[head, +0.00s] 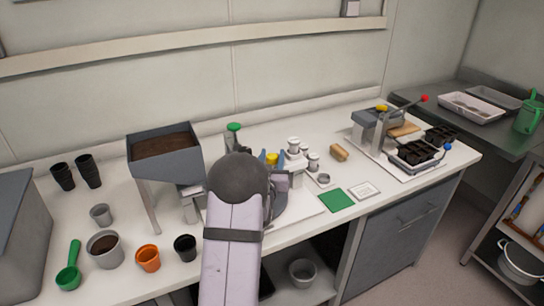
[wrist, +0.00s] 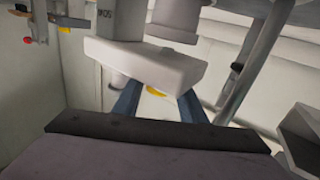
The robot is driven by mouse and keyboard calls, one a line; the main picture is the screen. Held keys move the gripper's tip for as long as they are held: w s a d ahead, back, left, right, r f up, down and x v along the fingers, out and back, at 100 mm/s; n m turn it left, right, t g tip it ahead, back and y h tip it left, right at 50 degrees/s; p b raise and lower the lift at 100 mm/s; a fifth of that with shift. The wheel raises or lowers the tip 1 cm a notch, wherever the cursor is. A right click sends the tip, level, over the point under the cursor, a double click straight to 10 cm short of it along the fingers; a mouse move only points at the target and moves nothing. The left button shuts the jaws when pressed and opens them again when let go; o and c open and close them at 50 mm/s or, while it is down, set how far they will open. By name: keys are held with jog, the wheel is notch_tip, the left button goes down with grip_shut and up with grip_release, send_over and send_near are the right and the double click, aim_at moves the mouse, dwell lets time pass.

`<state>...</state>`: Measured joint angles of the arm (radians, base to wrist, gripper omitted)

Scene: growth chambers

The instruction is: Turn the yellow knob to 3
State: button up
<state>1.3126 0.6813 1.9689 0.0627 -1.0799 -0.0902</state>
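The yellow knob (head: 272,158) shows in the head view on top of the pale bench device, just right of my dark arm joint, which partly covers that device. Its number marks are too small to read. In the wrist view, my gripper's (wrist: 157,100) two blue fingers stand apart, with their tips partly hidden behind a white block (wrist: 145,62). A small part of a yellow piece (wrist: 155,92) shows between the fingers under the block's edge, with gaps on both sides. I cannot tell if it is the knob.
A soil hopper (head: 165,165) stands left of my arm, with a green knob (head: 234,127) behind the arm. White jars (head: 294,145) stand just right. A green mat (head: 337,200) lies near the front edge. A lever press (head: 375,130) with another yellow part stands further right.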

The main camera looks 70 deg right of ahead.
jog(key=c, duration=0.8)
jog(key=shift+m+g+b, duration=0.3)
jog(key=shift+g+b, duration=0.2)
jog(key=shift+g, duration=0.1)
jog(key=shift+m+g, duration=0.3)
jog(key=shift+g, duration=0.1)
jog(key=shift+m+g+b, duration=0.6)
jog(key=shift+m+g, duration=0.2)
jog(key=shift+g, duration=0.6)
jog(key=shift+r, duration=0.1)
jog(key=o, duration=0.8)
